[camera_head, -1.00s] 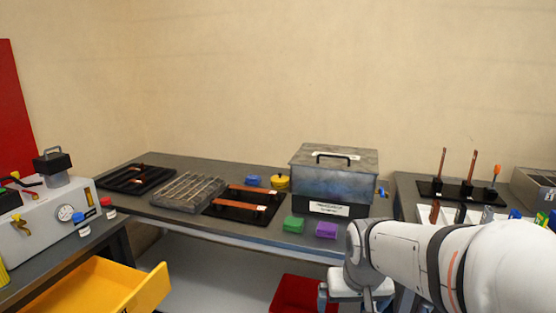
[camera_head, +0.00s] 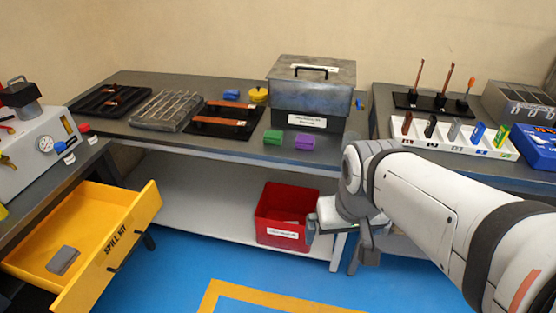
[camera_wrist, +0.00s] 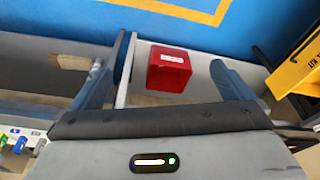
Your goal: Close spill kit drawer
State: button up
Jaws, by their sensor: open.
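The yellow spill kit drawer (camera_head: 128,223) is pulled out below the left bench in the head view. Its front reads "SPILL KIT" and has a dark handle (camera_head: 150,238). A small grey block (camera_head: 62,260) lies inside. The drawer front also shows at the right edge of the wrist view (camera_wrist: 296,68), partly cut off. My gripper (camera_head: 335,245) is open and empty, low in front of the middle bench, well to the right of the drawer and apart from it. Its spread fingers show in the wrist view (camera_wrist: 170,55).
A red bin (camera_head: 285,215) stands on the lower shelf behind my gripper; it also shows in the wrist view (camera_wrist: 170,68). A metal box (camera_head: 312,88), busbar trays and small blocks sit on the middle bench. The blue floor (camera_head: 190,265) between drawer and gripper is clear.

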aim_at(106, 224)
jog(key=u, duration=1.65)
jog(key=k, duration=0.55)
jog(key=u, duration=0.45)
jog(key=i, duration=1.6)
jog(key=z, duration=0.35)
